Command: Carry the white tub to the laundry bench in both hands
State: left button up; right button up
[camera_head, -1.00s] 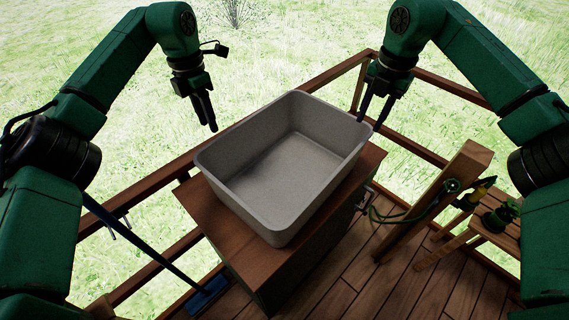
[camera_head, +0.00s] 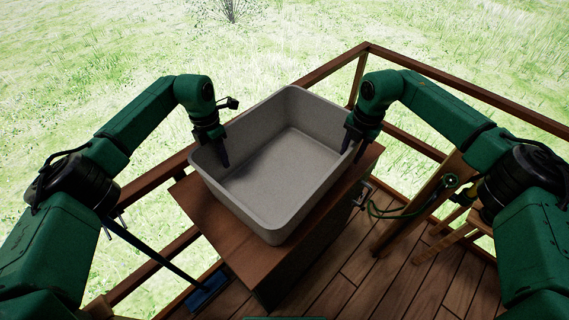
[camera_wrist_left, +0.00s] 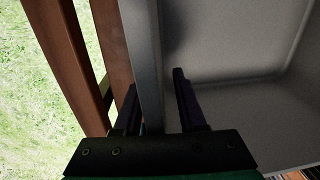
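The white tub (camera_head: 270,215), a pale grey-white open box, sits empty on a brown wooden cabinet (camera_head: 200,207) in the head view. My left gripper (camera_head: 222,150) is at the tub's left wall. In the left wrist view its two fingers (camera_wrist_left: 158,108) stand apart on either side of the tub wall (camera_wrist_left: 145,50), one outside and one inside, with gaps showing. My right gripper (camera_head: 351,143) is low at the tub's right wall, with a finger inside the rim. Its fingers look parted; its outer finger is partly hidden. I cannot pick out a laundry bench for certain.
Wooden railings (camera_head: 330,68) edge the deck, with grass beyond. A green hose (camera_head: 400,212) hangs at a wooden post right of the cabinet, near a small slatted wooden stand (camera_head: 450,240). Floorboards at front right are clear.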

pick_arm(q)
jog(key=shift+s, duration=0.15)
jog(key=shift+c, duration=0.6)
pick_arm(e)
jog(key=shift+s, duration=0.15)
jog(key=shift+c, duration=0.6)
pick_arm(q)
jog(key=shift+r, duration=0.1)
grip_shut()
pick_arm(e)
jog(key=shift+r, duration=0.1)
grip_shut()
